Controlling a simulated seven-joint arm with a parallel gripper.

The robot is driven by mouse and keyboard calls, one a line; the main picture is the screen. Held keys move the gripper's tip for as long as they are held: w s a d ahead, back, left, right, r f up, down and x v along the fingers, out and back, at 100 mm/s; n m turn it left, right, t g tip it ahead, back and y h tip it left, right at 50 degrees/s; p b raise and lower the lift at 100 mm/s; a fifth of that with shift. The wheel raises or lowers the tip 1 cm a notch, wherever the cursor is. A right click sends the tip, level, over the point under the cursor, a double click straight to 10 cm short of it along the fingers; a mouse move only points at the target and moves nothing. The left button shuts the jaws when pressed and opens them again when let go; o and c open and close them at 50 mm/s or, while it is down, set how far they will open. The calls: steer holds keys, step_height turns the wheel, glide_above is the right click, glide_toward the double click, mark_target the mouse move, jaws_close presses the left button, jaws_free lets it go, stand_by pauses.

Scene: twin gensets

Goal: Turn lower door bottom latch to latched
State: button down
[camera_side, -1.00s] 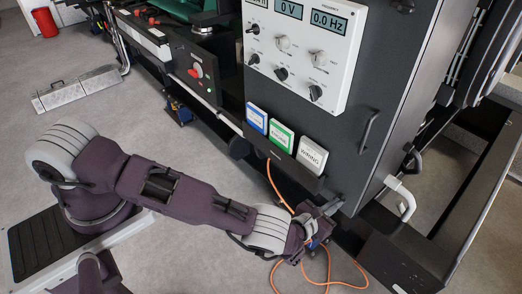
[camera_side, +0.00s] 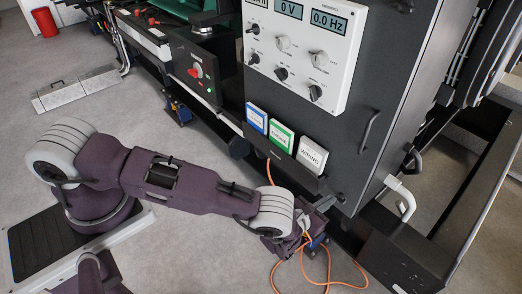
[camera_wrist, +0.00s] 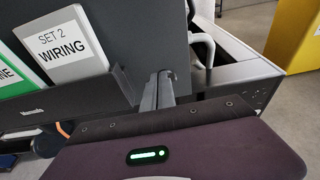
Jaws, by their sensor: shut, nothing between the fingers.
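The lower door (camera_side: 352,135) is the dark panel of the genset cabinet, seen from above in the side view. A small dark fitting (camera_side: 341,198), likely the bottom latch, sits near its lower edge. Its turned position is too small to tell. My gripper (camera_side: 327,203) is just left of this fitting, seemingly apart from it, shut and empty. In the wrist view my grey fingers (camera_wrist: 158,92) stand together in front of the door's lower part. They cover part of that area, and I cannot clearly make out the latch there.
A rack of binders (camera_side: 284,140) is on the door, left of and above my gripper. An orange cable (camera_side: 325,283) loops on the floor below.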

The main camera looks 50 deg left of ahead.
steer(key=shift+r+x, duration=0.2)
steer(key=shift+x, duration=0.65)
steer(key=shift+r+x, duration=0.2)
steer(key=shift+x, duration=0.7)
steer(key=shift+d+f, duration=0.1)
steer(key=shift+f, duration=0.55)
steer(key=shift+d, duration=0.4)
steer(key=shift+r, duration=0.15)
steer(key=shift+r, duration=0.25)
steer(key=v, duration=0.3)
steer(key=f+v, duration=0.1)
steer(key=v, duration=0.1)
steer(key=shift+s, duration=0.5)
